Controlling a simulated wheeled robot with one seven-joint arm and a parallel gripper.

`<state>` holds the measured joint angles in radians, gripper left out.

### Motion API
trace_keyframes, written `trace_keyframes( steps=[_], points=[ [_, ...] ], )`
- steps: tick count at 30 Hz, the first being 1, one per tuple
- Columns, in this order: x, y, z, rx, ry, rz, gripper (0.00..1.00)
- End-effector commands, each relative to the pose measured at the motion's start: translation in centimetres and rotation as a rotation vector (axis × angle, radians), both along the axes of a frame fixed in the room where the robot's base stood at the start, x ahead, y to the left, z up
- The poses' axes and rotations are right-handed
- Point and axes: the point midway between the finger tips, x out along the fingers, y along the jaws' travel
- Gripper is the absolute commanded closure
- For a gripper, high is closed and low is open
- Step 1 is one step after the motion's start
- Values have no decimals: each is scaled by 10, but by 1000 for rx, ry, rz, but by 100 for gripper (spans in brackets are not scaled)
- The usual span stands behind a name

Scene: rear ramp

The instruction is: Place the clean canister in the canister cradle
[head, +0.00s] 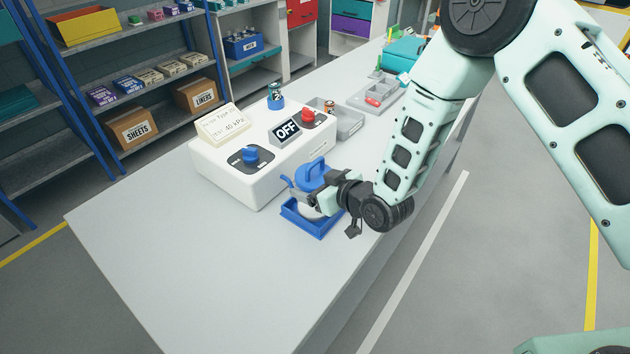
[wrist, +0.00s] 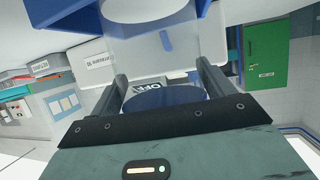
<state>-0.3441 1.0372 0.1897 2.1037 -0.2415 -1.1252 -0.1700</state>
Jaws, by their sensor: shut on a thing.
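The clean canister (head: 311,181) has a blue lid with a raised handle and a pale body. In the wrist view its blue lid (wrist: 165,98) sits between my fingers, with the clear body (wrist: 190,52) beyond. My gripper (head: 325,194) is shut on the canister from the right; its two fingers also show in the wrist view (wrist: 164,84). The blue canister cradle (head: 306,229) lies on the bench under the canister, and a blue wall of it shows in the wrist view (wrist: 65,18). The canister looks upright over the cradle. I cannot tell whether its base touches the cradle; my gripper hides part.
A white control box (head: 233,178) stands just behind the canister, with a blue knob (head: 250,155), a red knob (head: 308,115) and an OFF display (head: 286,132). Grey trays (head: 345,122) lie farther back. The bench front left (head: 180,265) is clear.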

Motion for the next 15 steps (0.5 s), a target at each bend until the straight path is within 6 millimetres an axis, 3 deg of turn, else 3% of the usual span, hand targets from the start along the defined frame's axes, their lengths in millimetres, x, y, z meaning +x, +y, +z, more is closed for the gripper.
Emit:
trace_keyframes(
  steps=[10, 11, 12, 13, 15],
  points=[
    [0, 0, -4, 1, -1, 0, 54],
    [0, 0, -5, 1, -1, 0, 61],
    [1, 0, -6, 1, -1, 0, 61],
    [0, 0, -5, 1, -1, 0, 13],
    [0, 0, -5, 0, 0, 0, 0]
  ],
)
